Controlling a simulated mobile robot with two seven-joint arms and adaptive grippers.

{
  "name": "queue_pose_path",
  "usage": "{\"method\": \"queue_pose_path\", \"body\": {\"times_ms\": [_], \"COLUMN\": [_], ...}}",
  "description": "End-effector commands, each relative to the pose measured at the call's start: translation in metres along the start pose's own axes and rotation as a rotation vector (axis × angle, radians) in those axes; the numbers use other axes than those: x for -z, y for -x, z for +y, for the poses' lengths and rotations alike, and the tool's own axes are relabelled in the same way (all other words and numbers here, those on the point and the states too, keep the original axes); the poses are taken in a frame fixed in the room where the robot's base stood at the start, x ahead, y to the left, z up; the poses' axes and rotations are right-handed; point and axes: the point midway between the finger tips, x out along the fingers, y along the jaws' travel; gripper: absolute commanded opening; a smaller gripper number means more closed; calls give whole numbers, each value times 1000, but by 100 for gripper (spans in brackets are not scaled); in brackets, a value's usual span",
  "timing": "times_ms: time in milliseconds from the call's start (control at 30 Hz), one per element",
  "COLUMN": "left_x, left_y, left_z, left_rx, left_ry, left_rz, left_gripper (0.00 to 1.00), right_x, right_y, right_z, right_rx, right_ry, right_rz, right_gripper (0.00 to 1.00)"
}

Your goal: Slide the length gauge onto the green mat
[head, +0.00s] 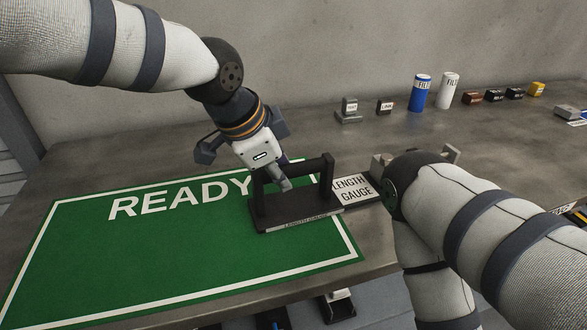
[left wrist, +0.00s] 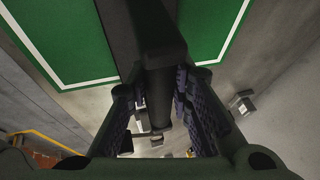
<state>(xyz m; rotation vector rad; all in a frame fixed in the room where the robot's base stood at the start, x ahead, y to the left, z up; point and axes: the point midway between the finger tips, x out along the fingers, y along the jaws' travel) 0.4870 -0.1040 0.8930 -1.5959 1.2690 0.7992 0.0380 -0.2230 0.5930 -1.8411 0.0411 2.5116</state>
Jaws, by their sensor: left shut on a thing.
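The length gauge (head: 300,217) is a black base with two posts and a bar across the top. It stands upright on the right part of the green mat (head: 190,245), which has a white border and the word READY. My left gripper (head: 284,180) is shut on the gauge's bar. In the left wrist view the black bar (left wrist: 155,45) runs between the pads of my left gripper (left wrist: 168,105), over the mat's white line (left wrist: 100,84). My right arm comes in from the right in the head view; its gripper is hidden or out of frame.
A LENGTH GAUGE label plate (head: 356,189) lies just right of the mat. A blue can (head: 420,92), a white can (head: 448,90) and several small blocks stand along the back of the grey table. The table's front edge runs close below the mat.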

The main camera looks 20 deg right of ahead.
Motion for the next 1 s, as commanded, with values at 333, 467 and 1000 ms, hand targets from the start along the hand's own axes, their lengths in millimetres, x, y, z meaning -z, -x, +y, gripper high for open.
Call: {"method": "queue_pose_path", "body": {"times_ms": [333, 467, 1000], "left_x": [-19, -35, -101], "left_y": [12, 18, 43], "left_z": [-2, -2, -2], "left_rx": [4, 4, 2], "left_ry": [-1, -1, 1], "left_rz": [-2, -3, -3], "left_gripper": [0, 0, 0], "right_x": [6, 9, 22], "right_y": [12, 19, 41], "right_z": [0, 0, -1], "right_rx": [1, 2, 4], "right_ry": [0, 0, 1], "right_rz": [31, 51, 116], "right_gripper": [0, 0, 0]}}
